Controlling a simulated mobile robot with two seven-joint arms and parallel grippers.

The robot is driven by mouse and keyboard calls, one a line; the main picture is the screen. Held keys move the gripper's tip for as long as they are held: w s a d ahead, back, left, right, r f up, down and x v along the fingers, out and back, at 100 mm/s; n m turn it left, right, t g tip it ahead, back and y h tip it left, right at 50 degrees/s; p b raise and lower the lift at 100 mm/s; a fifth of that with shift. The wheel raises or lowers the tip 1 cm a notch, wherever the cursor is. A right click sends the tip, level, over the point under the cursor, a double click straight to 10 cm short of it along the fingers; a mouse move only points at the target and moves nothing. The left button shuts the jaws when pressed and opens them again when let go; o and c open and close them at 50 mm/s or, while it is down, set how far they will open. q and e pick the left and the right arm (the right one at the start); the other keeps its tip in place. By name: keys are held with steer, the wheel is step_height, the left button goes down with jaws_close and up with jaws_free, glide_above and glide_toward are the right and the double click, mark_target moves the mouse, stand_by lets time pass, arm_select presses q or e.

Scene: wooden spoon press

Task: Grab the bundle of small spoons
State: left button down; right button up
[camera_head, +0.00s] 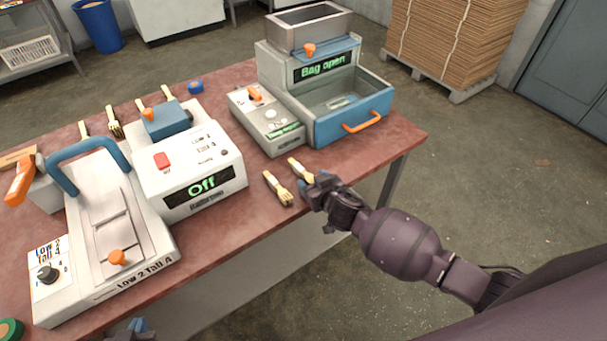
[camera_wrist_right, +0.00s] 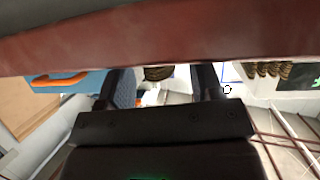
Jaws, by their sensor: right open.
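Two bundles of small wooden spoons lie near the table's front edge in the head view: one bundle (camera_head: 277,188) on the left, another bundle (camera_head: 299,169) just right of it. My right gripper (camera_head: 314,188) is at the near end of the right-hand bundle and hides part of it. In the right wrist view my right gripper (camera_wrist_right: 164,80) is open, with the brown end of a bundle (camera_wrist_right: 158,73) showing between its fingers; contact cannot be told. A second bundle (camera_wrist_right: 268,69) shows to the right there. My left gripper (camera_head: 132,328) barely shows at the bottom edge.
On the red-brown table (camera_head: 235,232) stand a white machine reading "Off" (camera_head: 192,172), a press with a blue handle (camera_head: 110,225) and a bagging machine with a blue drawer (camera_head: 355,115). More spoon bundles (camera_head: 114,122) lie behind.

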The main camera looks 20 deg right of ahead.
steer(key=c, duration=1)
arm_select(q)
steer(key=shift+s+a+f, duration=0.1)
steer(key=shift+s+f, duration=0.05)
steer(key=shift+s, duration=0.1)
arm_select(e)
steer(key=shift+r, duration=0.1)
